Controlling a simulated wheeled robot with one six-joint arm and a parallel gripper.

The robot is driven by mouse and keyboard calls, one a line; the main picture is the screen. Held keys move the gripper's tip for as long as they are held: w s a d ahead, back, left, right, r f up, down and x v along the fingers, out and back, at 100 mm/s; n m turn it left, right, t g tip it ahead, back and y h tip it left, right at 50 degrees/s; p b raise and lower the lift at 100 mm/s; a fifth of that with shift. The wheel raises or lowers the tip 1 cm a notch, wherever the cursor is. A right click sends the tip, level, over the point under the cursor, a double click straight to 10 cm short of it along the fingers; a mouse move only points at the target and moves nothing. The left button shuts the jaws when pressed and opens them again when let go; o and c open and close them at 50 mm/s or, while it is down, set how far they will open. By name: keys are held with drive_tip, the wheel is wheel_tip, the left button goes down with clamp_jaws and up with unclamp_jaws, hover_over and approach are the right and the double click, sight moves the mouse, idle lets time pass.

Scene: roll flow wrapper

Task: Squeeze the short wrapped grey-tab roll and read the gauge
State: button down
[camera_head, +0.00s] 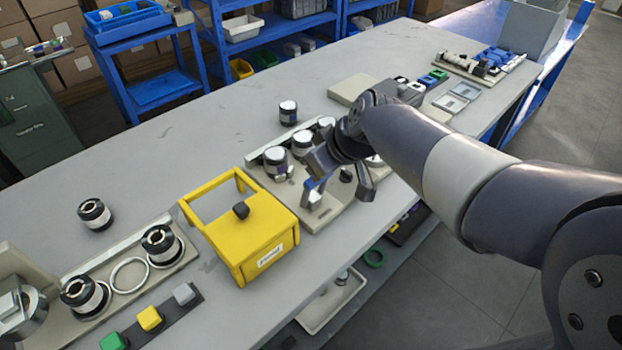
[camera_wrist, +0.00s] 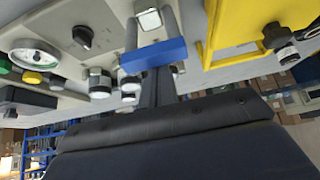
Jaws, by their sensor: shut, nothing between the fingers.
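My gripper (camera_head: 314,190) is shut and empty, with blue at its fingertips, above the front of a beige station. In the wrist view its blue tip (camera_wrist: 153,55) hangs close to a small block with a pale square top (camera_wrist: 149,20). A white gauge dial (camera_wrist: 35,58) lies on the station at left in the wrist view; its needle is too small to read. Wrapped rolls with pale tops stand along the station's back, one at its left end (camera_head: 275,163). Another roll (camera_head: 288,112) stands on the table behind. I cannot tell which one has a grey tab.
A yellow open-framed box (camera_head: 248,235) stands left of the station, close to my gripper. A second station (camera_head: 120,275) at left holds rolls, with green, yellow and grey buttons (camera_head: 150,318) in front. A lone roll (camera_head: 95,213) stands behind it. The table's back middle is clear.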

drive_tip(key=s+d+f+t+y+b, duration=0.1)
drive_tip(key=b, duration=0.2)
drive_tip(key=shift+d, duration=0.1)
drive_tip(key=shift+s+d+r+b, duration=0.1)
drive_tip(key=shift+s+d+b, duration=0.3)
drive_tip(key=shift+b, duration=0.75)
drive_tip(key=w+a+r, duration=0.1)
drive_tip(key=w+a+r+p, duration=0.1)
drive_tip(key=r, duration=0.1)
drive_tip(key=shift+w+a, duration=0.1)
drive_tip(key=f+p+v, duration=0.1)
drive_tip(key=v, duration=0.8)
drive_tip(key=shift+s+d, duration=0.35)
drive_tip(key=shift+s, duration=0.05)
drive_tip(key=shift+w+a, duration=0.1)
